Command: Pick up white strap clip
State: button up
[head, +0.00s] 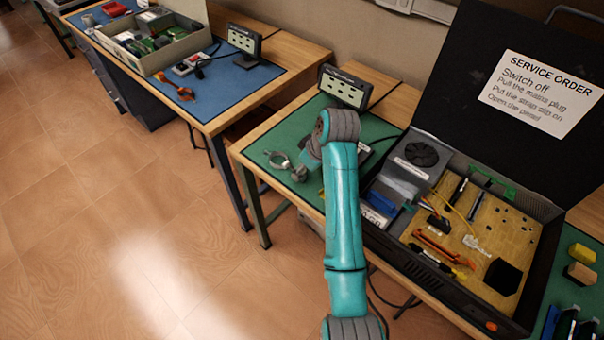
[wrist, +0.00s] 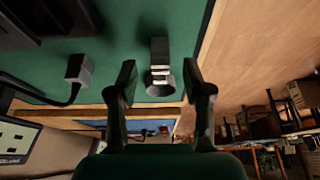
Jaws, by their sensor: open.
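The white strap clip (head: 278,160) looks like a pale ring-shaped piece on the green mat (head: 262,143), near the mat's left edge. In the wrist view a grey strap-like piece with white bands and a round end (wrist: 160,68), which appears to be the clip, lies on the green surface. My gripper (wrist: 158,78) is open, with one dark finger on each side of the line to that piece. The fingers do not visibly touch it. In the head view my gripper (head: 298,172) is small and partly hidden by my arm, close beside the clip.
A grey plug-like block (wrist: 78,68) with a black cable lies left of the clip in the wrist view. A small display (head: 344,87) stands behind. An open black case (head: 515,205) with tools is at right. A second bench (head: 225,80) stands at left.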

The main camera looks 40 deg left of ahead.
jog(key=shift+x, duration=1.35)
jog(key=c, duration=0.9)
jog(key=shift+o, duration=0.2)
